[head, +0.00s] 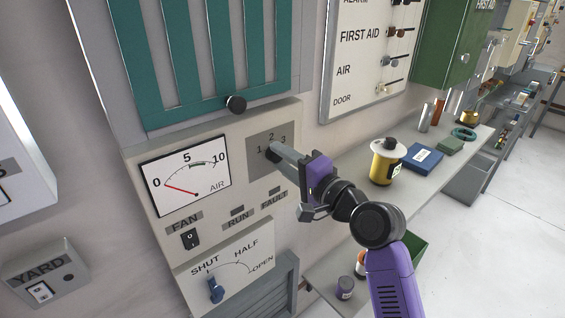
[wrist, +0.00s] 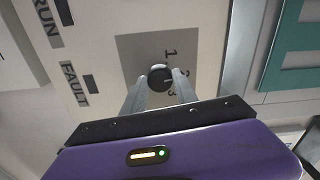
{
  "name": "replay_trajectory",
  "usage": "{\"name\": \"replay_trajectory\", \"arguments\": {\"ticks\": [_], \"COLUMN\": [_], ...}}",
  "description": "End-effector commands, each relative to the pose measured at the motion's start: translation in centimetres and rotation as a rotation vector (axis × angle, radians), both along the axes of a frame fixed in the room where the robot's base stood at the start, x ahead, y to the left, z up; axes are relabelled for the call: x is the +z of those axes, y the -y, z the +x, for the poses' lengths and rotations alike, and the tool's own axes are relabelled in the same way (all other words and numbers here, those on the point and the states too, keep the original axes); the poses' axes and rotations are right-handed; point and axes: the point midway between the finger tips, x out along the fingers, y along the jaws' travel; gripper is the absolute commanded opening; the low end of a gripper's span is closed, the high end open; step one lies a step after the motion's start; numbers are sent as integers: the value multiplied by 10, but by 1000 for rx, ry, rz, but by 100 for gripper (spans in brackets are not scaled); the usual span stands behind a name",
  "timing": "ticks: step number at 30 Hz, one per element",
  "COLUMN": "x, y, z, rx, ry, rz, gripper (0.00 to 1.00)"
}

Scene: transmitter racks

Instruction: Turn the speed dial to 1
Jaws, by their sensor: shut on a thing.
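The speed dial (wrist: 159,74) is a small dark round knob on a grey square plate (wrist: 125,50) marked 1, 2 and 3. In the head view the plate (head: 256,143) sits on the beige panel, right of the air gauge. My gripper (head: 274,153) reaches the dial from the right. In the wrist view its two grey fingers (wrist: 158,88) are closed on the dial from both sides. The fingers partly hide the plate and the 3. I cannot tell which number the dial points to.
The panel holds the air gauge (head: 187,181), a fan switch (head: 190,238) and a blue shut/half/open lever (head: 215,290). A black knob (head: 236,104) is above, on the teal grille. A shelf (head: 345,168) at right carries a yellow canister (head: 384,163) and a blue box (head: 422,158).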

Motion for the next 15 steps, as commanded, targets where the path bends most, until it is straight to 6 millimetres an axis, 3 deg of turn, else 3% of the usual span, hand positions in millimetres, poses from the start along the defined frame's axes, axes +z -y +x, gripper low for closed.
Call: {"name": "replay_trajectory", "arguments": {"ticks": [15], "x": [-5], "y": [1], "z": [0], "rx": [-2], "ry": [265], "rz": [-391], "gripper": [0]}}
